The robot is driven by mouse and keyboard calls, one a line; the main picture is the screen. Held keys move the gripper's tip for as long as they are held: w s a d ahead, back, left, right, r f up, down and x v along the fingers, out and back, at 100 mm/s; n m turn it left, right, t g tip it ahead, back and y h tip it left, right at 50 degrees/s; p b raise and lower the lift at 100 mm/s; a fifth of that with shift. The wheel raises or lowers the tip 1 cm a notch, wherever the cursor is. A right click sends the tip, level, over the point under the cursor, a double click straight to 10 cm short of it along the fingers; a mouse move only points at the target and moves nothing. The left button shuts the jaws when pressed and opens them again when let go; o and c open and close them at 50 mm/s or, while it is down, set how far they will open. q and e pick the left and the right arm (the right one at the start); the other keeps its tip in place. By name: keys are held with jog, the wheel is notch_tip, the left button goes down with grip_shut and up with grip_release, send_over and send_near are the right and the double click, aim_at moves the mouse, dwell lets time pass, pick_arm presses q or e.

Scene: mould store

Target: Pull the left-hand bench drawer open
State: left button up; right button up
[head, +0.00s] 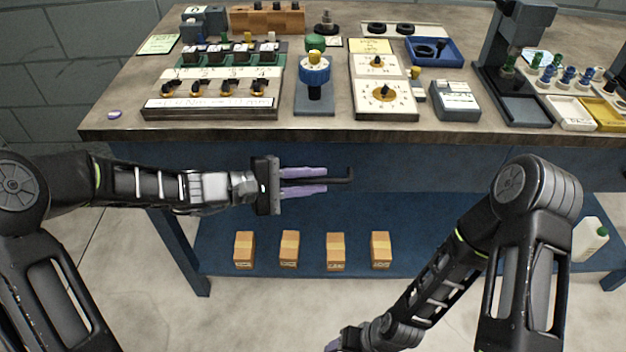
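The bench's blue front (420,165) runs under the worktop, and a dark bar handle (343,180) sticks out from it left of the middle. My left gripper (326,182) comes in from the left, its two purple fingers lying above and below the bar in the picture. The fingers look closed on the handle, with its right end showing beyond the fingertips. I see no open gap at the drawer, and its edges are hard to make out. My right gripper (336,345) is low at the bottom edge, mostly cut off.
The worktop (330,128) holds switch panels, a blue-topped device (314,75), dial boxes (385,98), a blue tray (450,52) and a dark press stand (515,80). Several small cartons (290,248) and a white bottle (590,238) stand on the blue lower shelf (420,225).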

pick_arm(q)
jog(key=shift+c, duration=0.2)
grip_shut()
dwell(1.3)
